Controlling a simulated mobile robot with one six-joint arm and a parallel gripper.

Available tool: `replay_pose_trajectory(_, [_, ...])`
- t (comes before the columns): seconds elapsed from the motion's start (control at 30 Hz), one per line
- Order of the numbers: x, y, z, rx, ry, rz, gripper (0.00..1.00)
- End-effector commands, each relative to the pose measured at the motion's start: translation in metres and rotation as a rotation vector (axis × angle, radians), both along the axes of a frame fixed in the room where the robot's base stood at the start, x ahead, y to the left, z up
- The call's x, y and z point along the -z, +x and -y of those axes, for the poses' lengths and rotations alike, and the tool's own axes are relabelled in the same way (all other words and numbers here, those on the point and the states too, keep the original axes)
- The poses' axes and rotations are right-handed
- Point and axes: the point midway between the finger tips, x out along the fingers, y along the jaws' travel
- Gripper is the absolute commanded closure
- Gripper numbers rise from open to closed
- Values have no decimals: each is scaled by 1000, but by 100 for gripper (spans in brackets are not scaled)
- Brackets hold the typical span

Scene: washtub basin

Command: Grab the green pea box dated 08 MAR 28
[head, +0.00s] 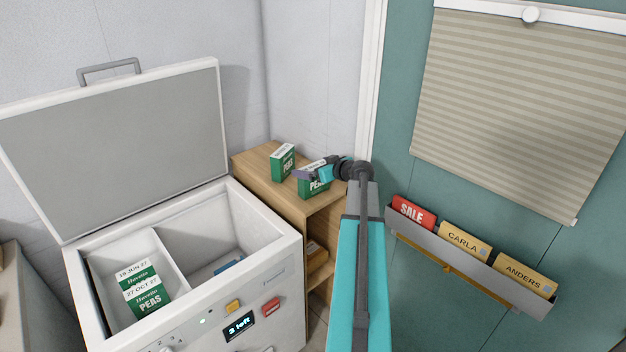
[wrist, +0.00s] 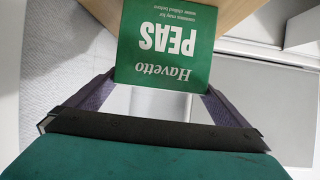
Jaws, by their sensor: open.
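Two green and white pea boxes stand on the wooden cabinet: a left box (head: 283,164) and a right box (head: 312,188) nearer my arm. Their dates are too small or covered to read in the head view. My gripper (head: 303,174) is open over the right box and partly hides its top. In the wrist view, a green "Havetto PEAS" face (wrist: 166,50) appears upside down, its lower edge at the open fingertips (wrist: 160,88). Its date is not visible there. I cannot tell whether the fingers touch it.
An open white chest freezer (head: 280,262) stands left of the cabinet (head: 255,166). It holds pea boxes (head: 147,297), one labelled 27 OCT 27, and something blue. A teal door with a grey rack (head: 474,264) of cards is at right.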

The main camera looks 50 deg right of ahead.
Motion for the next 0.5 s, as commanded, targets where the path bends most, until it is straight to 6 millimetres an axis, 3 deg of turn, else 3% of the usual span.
replay_pose_trajectory(0.47, [0,-1,0,1,0,0,0])
replay_pose_trajectory(0.5, [0,-1,0,1,0,0,7])
